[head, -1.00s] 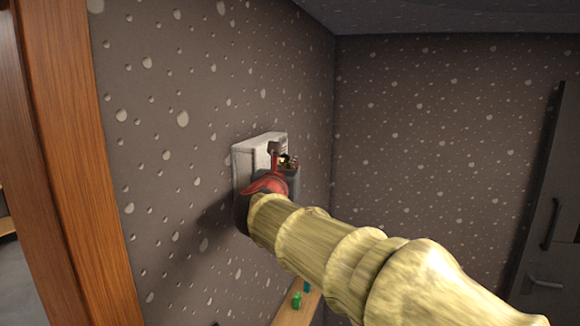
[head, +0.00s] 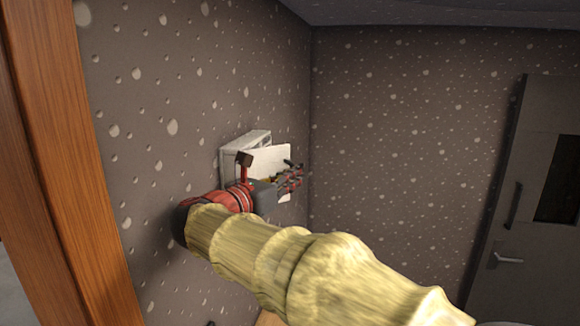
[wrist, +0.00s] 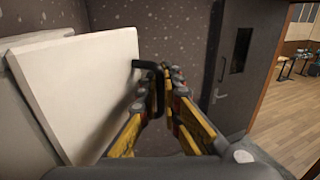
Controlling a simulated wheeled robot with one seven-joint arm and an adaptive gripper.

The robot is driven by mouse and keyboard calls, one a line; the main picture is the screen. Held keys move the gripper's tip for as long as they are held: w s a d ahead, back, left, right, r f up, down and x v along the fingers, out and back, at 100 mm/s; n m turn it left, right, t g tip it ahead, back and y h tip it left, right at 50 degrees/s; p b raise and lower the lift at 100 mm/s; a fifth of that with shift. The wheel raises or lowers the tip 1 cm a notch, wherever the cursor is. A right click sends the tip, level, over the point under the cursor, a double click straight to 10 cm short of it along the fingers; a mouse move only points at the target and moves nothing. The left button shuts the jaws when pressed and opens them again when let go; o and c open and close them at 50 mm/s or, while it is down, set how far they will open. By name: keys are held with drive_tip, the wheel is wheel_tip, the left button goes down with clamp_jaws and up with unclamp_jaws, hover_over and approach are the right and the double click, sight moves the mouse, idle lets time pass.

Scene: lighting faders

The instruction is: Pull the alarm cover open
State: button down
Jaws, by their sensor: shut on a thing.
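The alarm box (head: 238,150) is a pale box on the speckled wall in the head view. Its white cover (head: 270,157) stands swung out from the box at an angle, with a gap between them. In the wrist view the cover (wrist: 85,90) fills the left, and a dark bar handle (wrist: 138,64) sticks out from its free edge. My gripper (head: 293,177) is at that edge, and its fingers (wrist: 163,78) are shut on the handle in the wrist view. My arm hides the cover's lower part in the head view.
A wooden post (head: 60,150) stands close on the left. A grey door (head: 515,210) with a dark window is in the far wall at right. The space between the cover and that door looks clear. The wrist view shows a wooden floor (wrist: 285,115) beyond.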

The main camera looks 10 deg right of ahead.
drive_tip(key=s+a+m+g+h+p, duration=0.1)
drive_tip(key=s+a+g+p, duration=0.1)
drive_tip(key=s, duration=0.4)
drive_tip(key=shift+s+a+m+h+p, duration=0.2)
drive_tip(key=shift+a+m+h+p, duration=0.1)
drive_tip(key=shift+p, duration=0.35)
drive_tip(key=c, duration=2.3)
unclamp_jaws()
